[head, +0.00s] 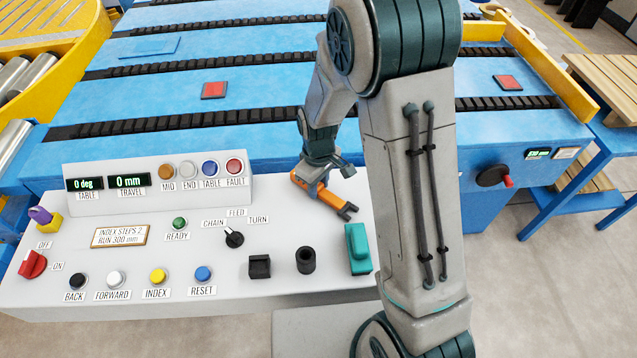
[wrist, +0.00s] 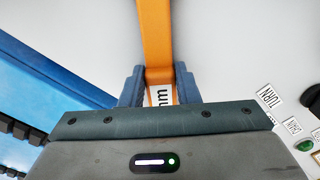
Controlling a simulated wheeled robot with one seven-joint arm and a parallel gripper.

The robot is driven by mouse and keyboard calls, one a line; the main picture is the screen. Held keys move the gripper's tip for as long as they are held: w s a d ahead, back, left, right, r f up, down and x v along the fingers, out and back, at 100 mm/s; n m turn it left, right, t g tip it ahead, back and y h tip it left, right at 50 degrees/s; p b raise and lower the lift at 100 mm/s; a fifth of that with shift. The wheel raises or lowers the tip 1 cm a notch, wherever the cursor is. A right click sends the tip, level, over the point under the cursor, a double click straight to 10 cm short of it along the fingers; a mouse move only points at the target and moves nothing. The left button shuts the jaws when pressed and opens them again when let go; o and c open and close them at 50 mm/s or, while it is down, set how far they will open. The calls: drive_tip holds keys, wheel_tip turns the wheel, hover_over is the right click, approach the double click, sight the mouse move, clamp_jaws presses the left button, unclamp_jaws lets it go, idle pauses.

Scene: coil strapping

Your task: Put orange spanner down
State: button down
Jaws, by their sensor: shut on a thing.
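The orange spanner (head: 330,197) has an orange handle and a dark open jaw at its right end. It is at the right part of the white control panel top, and I cannot tell whether it touches the surface. My gripper (head: 322,176) is shut on the spanner, coming from above and behind. In the wrist view, the orange handle (wrist: 155,35) runs up from between my two gripper fingers (wrist: 159,88). A white label with dark letters shows on the handle between the fingers. The fingers hide part of the handle.
On the panel (head: 130,265) near the spanner are a teal block (head: 357,250), a black ring (head: 306,260), a small black block (head: 259,266) and the chain/turn knob (head: 234,238). Buttons and a raised display box (head: 150,200) stand left. The blue conveyor (head: 270,110) lies behind.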

sight(319, 186)
drive_tip(key=shift+f, duration=0.2)
drive_tip(key=c, duration=1.1)
unclamp_jaws()
drive_tip(key=shift+r, duration=0.15)
wheel_tip(319, 186, up, 12)
drive_tip(key=s+d+r+m+t, duration=0.1)
drive_tip(key=s+d+r+m, duration=0.1)
drive_tip(key=s, duration=0.3)
drive_tip(key=s+d+r+m+t, duration=0.1)
drive_tip(key=s+d+r+m, duration=0.2)
drive_tip(key=s, duration=0.3)
drive_tip(key=s+d+r+m+t, duration=0.1)
drive_tip(key=s+d+r+m, duration=0.2)
drive_tip(key=s+d+m, duration=0.1)
drive_tip(key=shift+s+d+r, duration=0.15)
drive_tip(key=shift+s+d, duration=0.15)
drive_tip(key=shift+s, duration=0.25)
drive_tip(key=shift+s+d+r, duration=0.1)
drive_tip(key=shift+s+d, duration=0.15)
drive_tip(key=shift+s, duration=0.3)
